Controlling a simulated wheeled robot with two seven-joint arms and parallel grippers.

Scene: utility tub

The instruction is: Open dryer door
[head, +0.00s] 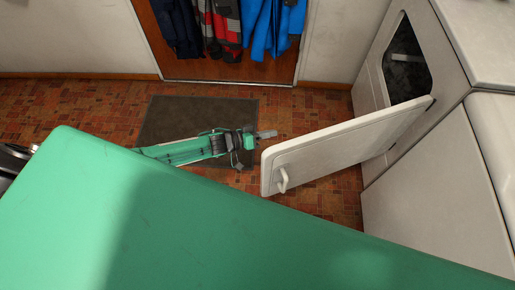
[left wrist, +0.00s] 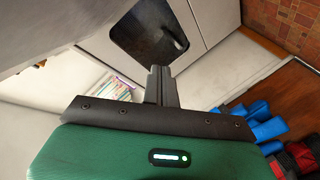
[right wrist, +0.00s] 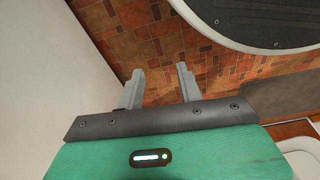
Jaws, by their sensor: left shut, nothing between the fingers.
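The white dryer (head: 375,88) stands at the right in the head view. Its door (head: 345,145) is swung wide out from the dark drum opening (head: 407,62), with its handle (head: 282,179) near the free edge. My left gripper (head: 266,134) is shut and empty, just left of the door's upper free corner, apart from it in the picture. In the left wrist view its closed fingers (left wrist: 160,86) show below the dryer's dark opening (left wrist: 148,30). My right gripper (right wrist: 160,88) is open and empty above the brick-pattern floor; the head view does not show it.
A dark mat (head: 185,115) lies on the brick-pattern floor (head: 95,105). Blue and red clothes (head: 228,25) hang in the wooden recess at the back. A second white appliance (head: 430,185) stands nearer on the right. A pale surface (right wrist: 30,90) borders the right wrist view's left side.

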